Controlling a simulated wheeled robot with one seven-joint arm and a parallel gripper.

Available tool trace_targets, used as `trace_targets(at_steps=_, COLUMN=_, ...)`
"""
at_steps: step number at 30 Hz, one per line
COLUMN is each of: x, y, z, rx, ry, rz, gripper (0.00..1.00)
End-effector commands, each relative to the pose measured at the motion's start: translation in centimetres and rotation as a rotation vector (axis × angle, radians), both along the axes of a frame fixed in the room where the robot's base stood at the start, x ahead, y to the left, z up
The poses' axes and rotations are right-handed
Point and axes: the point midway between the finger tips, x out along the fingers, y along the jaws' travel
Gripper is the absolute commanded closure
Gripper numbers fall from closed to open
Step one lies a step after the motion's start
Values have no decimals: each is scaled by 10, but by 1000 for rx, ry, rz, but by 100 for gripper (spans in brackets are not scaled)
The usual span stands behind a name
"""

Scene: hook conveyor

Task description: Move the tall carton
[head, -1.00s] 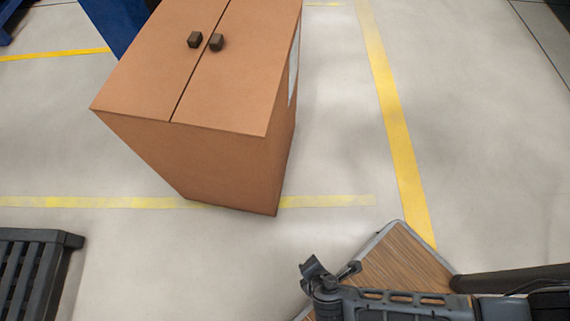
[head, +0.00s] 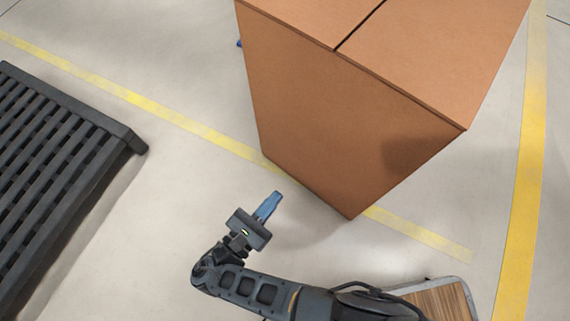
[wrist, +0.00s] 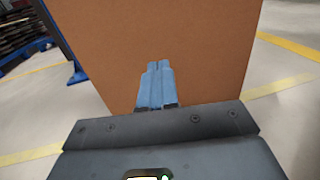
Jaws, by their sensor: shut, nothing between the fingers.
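The tall carton (head: 340,120) is a brown box standing upright on the floor, at the upper middle of the head view. Its top seam shows, and the far part of its top is cut off by the picture edge. In the wrist view the carton's brown side (wrist: 215,50) fills the middle, straight ahead of the fingers. My gripper (head: 276,196) has blue fingers, shut and empty, pointing toward the carton's lower front. The fingers also show in the wrist view (wrist: 158,68). Whether they touch the carton is hard to tell; a gap seems to show in the head view.
A dark slatted pallet (head: 60,165) lies on the floor at the left. Yellow floor lines (head: 527,170) run beside and under the carton. A blue post (wrist: 66,45) stands at the left of the wrist view. Floor between the pallet and the carton is clear.

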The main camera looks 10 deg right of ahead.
Motion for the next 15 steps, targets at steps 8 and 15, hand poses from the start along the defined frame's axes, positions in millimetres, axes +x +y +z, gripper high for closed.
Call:
trace_targets(at_steps=8, x=32, y=-38, z=0, rx=3, ry=3, rz=-8, gripper=100)
trace_targets(at_steps=15, x=63, y=-72, z=-1, rx=4, ry=3, rz=-6, gripper=100)
